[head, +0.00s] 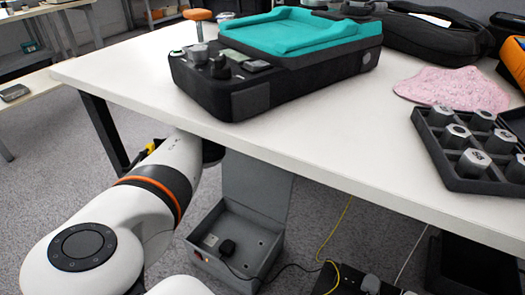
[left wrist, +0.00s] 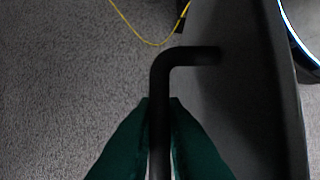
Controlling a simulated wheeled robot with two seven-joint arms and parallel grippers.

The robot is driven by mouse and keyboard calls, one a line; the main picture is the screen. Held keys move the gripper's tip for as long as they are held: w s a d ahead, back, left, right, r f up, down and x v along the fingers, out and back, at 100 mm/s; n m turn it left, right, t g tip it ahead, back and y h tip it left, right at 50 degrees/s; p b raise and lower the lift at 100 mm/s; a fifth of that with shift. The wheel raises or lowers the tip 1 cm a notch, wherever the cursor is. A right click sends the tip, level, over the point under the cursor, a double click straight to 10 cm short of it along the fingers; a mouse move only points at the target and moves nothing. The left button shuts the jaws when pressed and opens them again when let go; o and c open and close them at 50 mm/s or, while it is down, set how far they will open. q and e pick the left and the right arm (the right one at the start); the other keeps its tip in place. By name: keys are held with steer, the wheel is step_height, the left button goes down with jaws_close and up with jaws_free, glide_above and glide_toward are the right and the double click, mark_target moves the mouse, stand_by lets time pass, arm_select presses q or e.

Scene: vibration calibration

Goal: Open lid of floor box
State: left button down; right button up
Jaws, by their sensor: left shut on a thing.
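The grey floor box (head: 257,230) stands on the carpet under the table's front edge. Its grey lid (head: 262,184) is raised, roughly upright at the back, and the inside shows with a small dark item in it. The table hides the lid's top. My left arm reaches in from the left, and its end goes out of sight under the table edge. In the left wrist view, the green fingers of my left gripper (left wrist: 160,108) are shut on a black bent bar (left wrist: 180,57). The bar's far end meets or overlaps a dark panel; I cannot tell which. My right gripper is not seen.
The white table (head: 330,140) overhangs the box; a dark case with a teal tray (head: 310,35), a pink cloth (head: 452,88) and a black tray of grey weights (head: 440,155) lie on it. A yellow cable (head: 335,225) and dark gear lie right of the box.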

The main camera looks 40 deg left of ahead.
arm_select(q)
steer(key=shift+w, duration=0.4)
steer(key=c, duration=1.5)
jaws_free()
steer(key=shift+a, duration=0.1)
steer(key=shift+b+v, duration=0.5)
steer(key=shift+v, duration=3.2)
